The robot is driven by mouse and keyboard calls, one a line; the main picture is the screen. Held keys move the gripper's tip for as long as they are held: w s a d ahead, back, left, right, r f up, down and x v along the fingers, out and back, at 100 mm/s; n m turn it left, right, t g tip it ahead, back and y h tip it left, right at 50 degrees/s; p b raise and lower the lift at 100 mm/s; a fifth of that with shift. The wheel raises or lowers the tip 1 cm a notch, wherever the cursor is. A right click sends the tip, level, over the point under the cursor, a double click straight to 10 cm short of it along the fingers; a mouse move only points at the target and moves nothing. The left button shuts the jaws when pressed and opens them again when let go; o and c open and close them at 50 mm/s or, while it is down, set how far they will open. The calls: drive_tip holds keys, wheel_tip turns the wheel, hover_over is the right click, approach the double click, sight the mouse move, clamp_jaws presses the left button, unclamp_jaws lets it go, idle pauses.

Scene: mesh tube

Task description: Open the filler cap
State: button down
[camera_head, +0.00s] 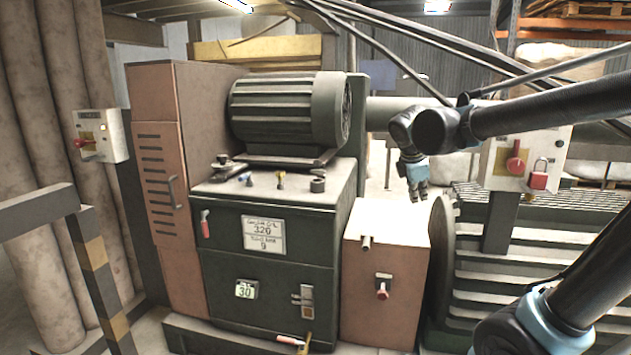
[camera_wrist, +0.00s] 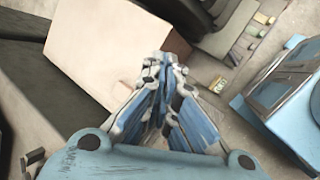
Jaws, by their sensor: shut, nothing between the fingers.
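Several small fittings sit on top of the dark green cabinet (camera_head: 280,197), in front of the motor. One is a dark round knob-like cap (camera_head: 317,185) near the right end; another is a small yellowish fitting (camera_head: 280,180). I cannot tell for certain which one is the filler cap. My gripper (camera_head: 418,196) hangs to the right of the cabinet, pointing down, above and right of the pinkish box. In the wrist view my gripper (camera_wrist: 163,62) has its fingers together with nothing between them. It touches none of the fittings.
A large ribbed motor (camera_head: 288,112) stands on the cabinet top behind the fittings. The pinkish box (camera_head: 386,250) with a red-handled valve stands right of the cabinet. A switch box (camera_head: 524,158) with a red knob and padlock is farther right, above ribbed machinery.

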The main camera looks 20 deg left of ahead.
drive_tip(key=a+r+n+t+y, duration=0.15)
drive_tip(key=a+n, duration=0.25)
drive_tip(key=a, duration=0.4)
drive_tip(key=a+r+n+t, duration=0.1)
drive_tip(key=a+r+n, duration=0.25)
drive_tip(key=a, duration=0.55)
drive_tip(key=n+t+y, duration=0.1)
drive_tip(key=n, duration=0.7)
approach(318, 167)
drive_tip(key=s+f, duration=0.3)
drive_tip(key=s, duration=0.2)
drive_tip(key=shift+m, duration=0.25)
drive_tip(key=x, duration=0.9)
drive_tip(key=shift+w, duration=0.45)
drive_tip(key=shift+d, duration=0.15)
